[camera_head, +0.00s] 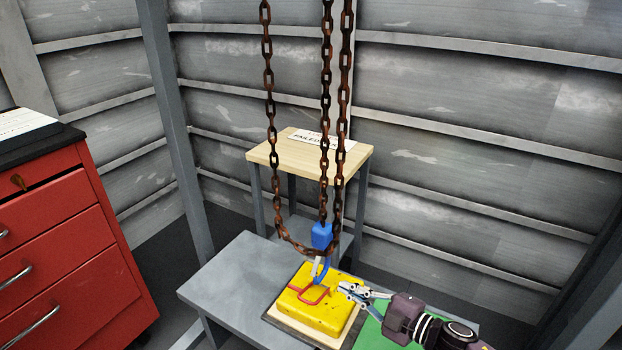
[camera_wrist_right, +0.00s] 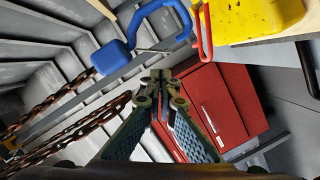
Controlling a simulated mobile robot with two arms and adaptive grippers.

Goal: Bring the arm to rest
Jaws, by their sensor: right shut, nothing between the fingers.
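My right gripper (camera_head: 345,288) reaches in from the lower right of the head view. It is shut and empty, just beside the right part of the yellow block (camera_head: 322,310). Its fingertips also show in the wrist view (camera_wrist_right: 158,78). The yellow block has a red handle (camera_head: 311,296) on top, which also shows in the wrist view (camera_wrist_right: 203,32). A blue hook (camera_head: 322,236) hangs from rusty chains (camera_head: 325,120) close to the handle. I cannot tell whether the hook passes through it. My left gripper is not in view.
The block sits on a pale wooden board (camera_head: 290,325) on the grey table (camera_head: 235,285), with a green area (camera_head: 372,335) at right. A small wooden-topped table (camera_head: 285,152) with a sign (camera_head: 310,137) stands behind. A red drawer cabinet (camera_head: 70,240) is at left.

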